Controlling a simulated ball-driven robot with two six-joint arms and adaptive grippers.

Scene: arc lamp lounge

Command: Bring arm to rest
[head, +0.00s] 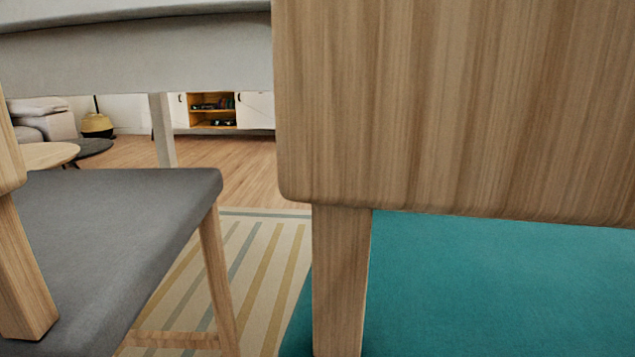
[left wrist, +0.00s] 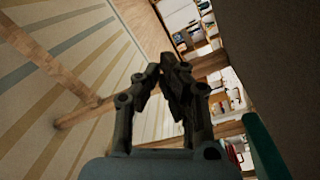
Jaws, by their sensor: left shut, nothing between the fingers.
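My left gripper (left wrist: 163,75) shows in the left wrist view. Its dark fingers come together at the tips, and nothing is held between them. Part of my pale wrist shows below it. Neither of my arms shows in the head view, and my right gripper is in neither view.
A wooden chair back (head: 455,105) with a teal seat (head: 500,275) fills the right of the head view, very close. A grey-seated chair (head: 110,240) stands at left. A striped rug (head: 262,262) lies between. A white cabinet (head: 255,110) stands far back beyond open wooden floor.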

